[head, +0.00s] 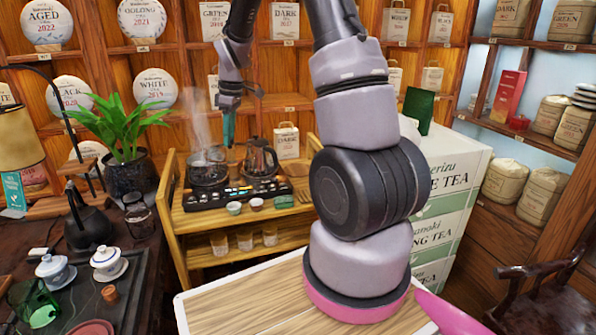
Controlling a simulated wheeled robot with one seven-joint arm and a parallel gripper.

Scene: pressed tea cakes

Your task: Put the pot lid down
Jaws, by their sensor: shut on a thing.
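My gripper (228,130) is up over the wooden stand, its teal fingertips pointing down. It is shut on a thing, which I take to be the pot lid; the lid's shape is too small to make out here. A dark pot (208,172) stands just below and left of the gripper on the stand's top. Steam rises from the pot. A dark kettle with a glass body (261,157) stands to its right. The gripper looks apart from both in this view.
The wooden stand (172,190) also holds a black tray (232,196) with small items, small cups (255,204) in front, and glasses (245,240) below. A potted plant (128,175) and tea table are left. Tea boxes (455,180) are right. Shelves line the back.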

